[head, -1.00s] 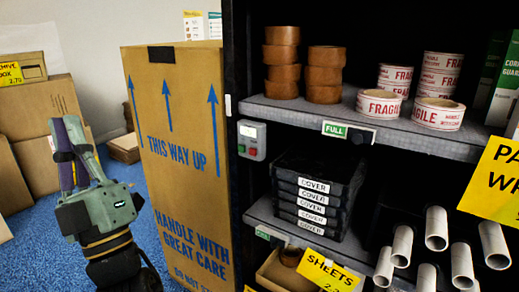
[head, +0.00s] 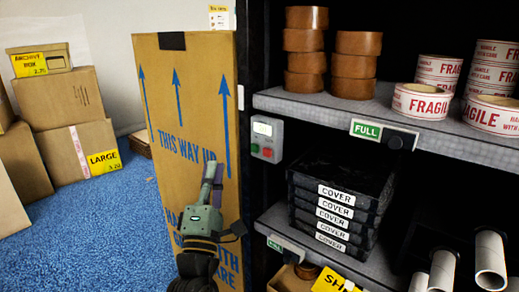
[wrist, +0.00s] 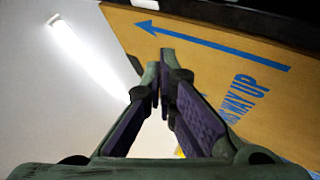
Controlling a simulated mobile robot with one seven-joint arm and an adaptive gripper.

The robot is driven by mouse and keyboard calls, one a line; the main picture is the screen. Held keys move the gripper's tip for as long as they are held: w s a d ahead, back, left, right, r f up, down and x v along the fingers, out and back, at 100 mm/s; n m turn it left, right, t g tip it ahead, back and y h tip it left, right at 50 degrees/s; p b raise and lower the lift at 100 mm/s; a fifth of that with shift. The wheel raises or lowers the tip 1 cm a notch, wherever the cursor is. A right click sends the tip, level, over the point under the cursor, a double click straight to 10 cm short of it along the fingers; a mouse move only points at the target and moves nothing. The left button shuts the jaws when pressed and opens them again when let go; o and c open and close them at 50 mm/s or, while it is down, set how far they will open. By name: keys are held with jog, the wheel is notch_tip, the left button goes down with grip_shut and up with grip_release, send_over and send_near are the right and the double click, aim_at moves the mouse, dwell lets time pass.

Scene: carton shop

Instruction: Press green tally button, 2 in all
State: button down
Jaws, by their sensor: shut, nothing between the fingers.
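The tally box (head: 265,139) is a small grey unit on the dark shelf upright, with a small display on top. Its green button (head: 255,148) is on the left and a red button (head: 267,152) is beside it. My gripper (head: 212,168) points up in front of the tall carton, left of and slightly below the tally box and apart from it. Its fingers are together and empty. In the wrist view the gripper (wrist: 160,62) has the carton to its right; the tally box does not show there. The display's reading is too small to make out.
The tall carton (head: 176,110) stands directly left of the shelf unit. Shelves at right hold brown tape rolls (head: 306,45), FRAGILE tape rolls (head: 421,101), black COVER boxes (head: 338,200) and cardboard tubes (head: 490,258). Stacked cartons (head: 62,100) stand far left. Blue floor (head: 100,225) is clear.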

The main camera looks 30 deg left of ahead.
aim_at(255, 148)
jog(key=w+p, duration=0.2)
jog(key=w, duration=0.6)
jog(key=shift+w+d+p, duration=0.3)
jog(key=shift+w+d, duration=0.05)
jog(key=shift+w, duration=0.2)
dwell(1.3)
jog(key=shift+w, duration=0.2)
jog(key=shift+w+d+p, duration=0.1)
jog(key=shift+w+p, duration=0.2)
jog(key=shift+w, duration=0.2)
dwell(0.6)
dwell(0.4)
jog(key=shift+s+b, duration=0.3)
jog(key=shift+s, duration=0.6)
